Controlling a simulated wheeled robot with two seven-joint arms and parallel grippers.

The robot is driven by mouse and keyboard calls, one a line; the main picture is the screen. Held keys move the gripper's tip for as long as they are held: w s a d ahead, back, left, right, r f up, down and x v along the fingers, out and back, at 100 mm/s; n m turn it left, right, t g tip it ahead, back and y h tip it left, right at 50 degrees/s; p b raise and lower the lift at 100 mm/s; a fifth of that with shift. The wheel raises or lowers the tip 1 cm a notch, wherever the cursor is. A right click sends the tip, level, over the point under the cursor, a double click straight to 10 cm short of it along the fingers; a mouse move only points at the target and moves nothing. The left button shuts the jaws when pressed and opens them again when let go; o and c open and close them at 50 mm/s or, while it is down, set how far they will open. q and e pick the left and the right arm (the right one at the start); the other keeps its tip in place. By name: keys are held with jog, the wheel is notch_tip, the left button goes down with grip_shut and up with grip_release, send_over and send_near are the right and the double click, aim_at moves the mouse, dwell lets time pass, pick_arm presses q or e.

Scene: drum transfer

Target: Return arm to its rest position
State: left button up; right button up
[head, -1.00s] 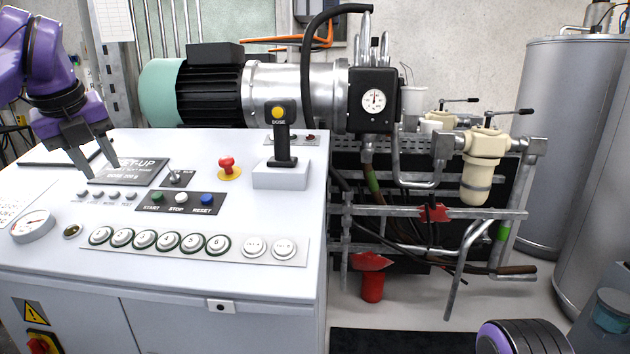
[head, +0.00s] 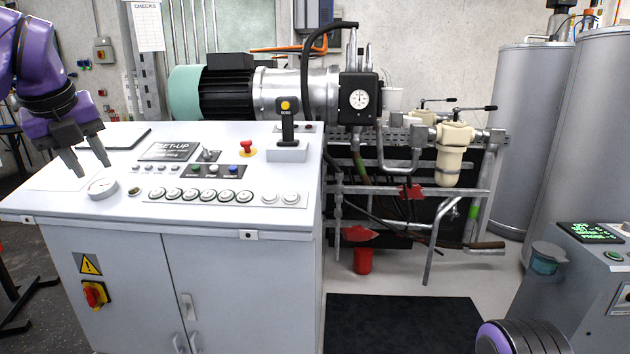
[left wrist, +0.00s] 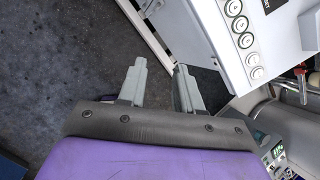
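My left gripper (head: 92,164) hangs from the purple left arm at the left of the head view. Its two grey fingers point down, apart and empty, above the left end of the white control cabinet (head: 120,255). In the left wrist view the fingers (left wrist: 160,82) also stand apart with nothing between them. Dark floor lies behind them, and the cabinet's front edge and buttons are at the upper right. A rounded black and purple part of my own body shows at the bottom right of the head view. My right gripper is not in view.
The motor and pump (head: 290,88) stand behind. Grey tanks (head: 510,130) and a small control box (head: 590,240) are at the right. A black mat (head: 385,318) lies on the floor.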

pick_arm(q)
jog(key=w+d+f+m+t+y, duration=0.1)
jog(key=w+f+m+y, duration=0.35)
jog(key=f, duration=0.25)
jog(key=w+d+f+m+t+y, duration=0.1)
jog(key=w+f+m+t+y, duration=0.1)
jog(key=w+f+m+y, duration=0.35)
jog(key=s+d+f+m+t+h, duration=0.25)
jog(key=f+m, duration=0.45)
jog(key=f, duration=0.5)
jog(key=s+d+f+m+t+h, duration=0.15)
jog(key=d+f+m, duration=0.25)
jog(key=f+m, duration=0.55)
jog(key=s+d+f+m+g+h, duration=0.1)
jog(key=s+f+m+g+h, duration=0.15)
jog(key=s+f, duration=0.7)
jog(key=s+d+f+m+g+h, duration=0.15)
jog(key=s+f+m, duration=0.25)
jog(key=s+f, duration=0.55)
jog(key=s+a+f+m+g, duration=0.1)
jog(key=s+f+m+g, duration=0.1)
jog(key=s+f, duration=0.4)
jog(key=s+a+f+m+g, duration=0.1)
jog(key=s+f, duration=0.5)
jog(key=s, duration=0.9)
jog(key=shift+s+a+m+g, duration=0.2)
jog(key=shift+a+m+g, duration=0.2)
jog(key=shift+m+g, duration=0.5)
jog(key=shift+w+f, duration=0.1)
